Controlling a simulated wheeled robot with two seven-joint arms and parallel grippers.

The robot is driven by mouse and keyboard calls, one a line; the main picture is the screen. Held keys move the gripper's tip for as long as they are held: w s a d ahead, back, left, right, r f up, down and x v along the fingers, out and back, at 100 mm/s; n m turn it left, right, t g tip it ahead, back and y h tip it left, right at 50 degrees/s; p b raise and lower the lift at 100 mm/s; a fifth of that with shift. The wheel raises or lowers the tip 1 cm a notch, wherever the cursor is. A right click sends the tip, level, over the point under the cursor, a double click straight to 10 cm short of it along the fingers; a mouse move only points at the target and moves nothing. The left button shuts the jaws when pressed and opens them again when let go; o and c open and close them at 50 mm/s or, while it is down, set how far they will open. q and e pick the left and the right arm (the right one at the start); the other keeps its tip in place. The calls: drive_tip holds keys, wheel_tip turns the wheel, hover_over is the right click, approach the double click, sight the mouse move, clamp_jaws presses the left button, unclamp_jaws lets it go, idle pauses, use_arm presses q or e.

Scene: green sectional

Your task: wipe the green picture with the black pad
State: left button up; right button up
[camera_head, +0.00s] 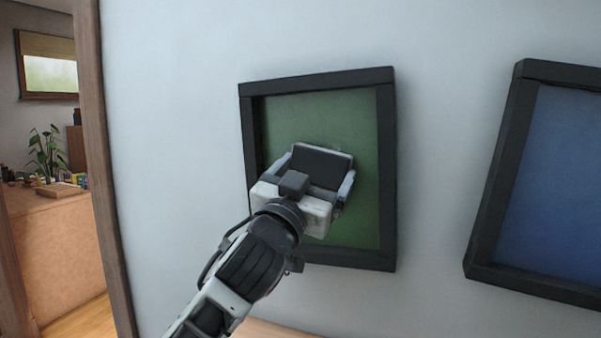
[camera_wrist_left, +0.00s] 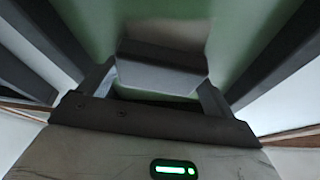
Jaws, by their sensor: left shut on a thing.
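The green picture (camera_head: 355,120) hangs on the wall in a black frame, near the middle of the head view. Its green surface (camera_wrist_left: 225,30) also fills the upper middle of the left wrist view. My left gripper (camera_head: 318,180) is in front of the picture and shut on the black pad (camera_head: 322,165). The pad is held between the two fingers and shows in the left wrist view (camera_wrist_left: 160,72) close to the green surface. I cannot tell whether the pad touches the picture. The gripper hides the lower left of the picture. My right gripper is not in view.
A blue picture (camera_head: 560,185) in a black frame hangs to the right. Bare white wall (camera_head: 445,120) lies between the two pictures. A wooden door edge (camera_head: 103,170) stands at the left, with a counter (camera_head: 60,245) and a plant (camera_head: 46,152) beyond it.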

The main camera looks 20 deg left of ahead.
use_arm(q)
drive_tip(key=shift+d+f, duration=0.15)
drive_tip(key=shift+d, duration=0.25)
drive_tip(key=shift+a+f+p, duration=0.55)
drive_tip(key=shift+a+f, duration=0.05)
drive_tip(key=shift+a, duration=3.55)
drive_tip(key=d+f, duration=0.1)
drive_tip(key=d, duration=0.7)
drive_tip(key=shift+f, duration=0.15)
drive_tip(key=shift+s, duration=0.1)
drive_tip(key=shift+s+a+p, duration=0.15)
drive_tip(key=shift+s+p, duration=0.2)
drive_tip(key=shift+s, duration=2.55)
drive_tip(key=shift+s, duration=0.1)
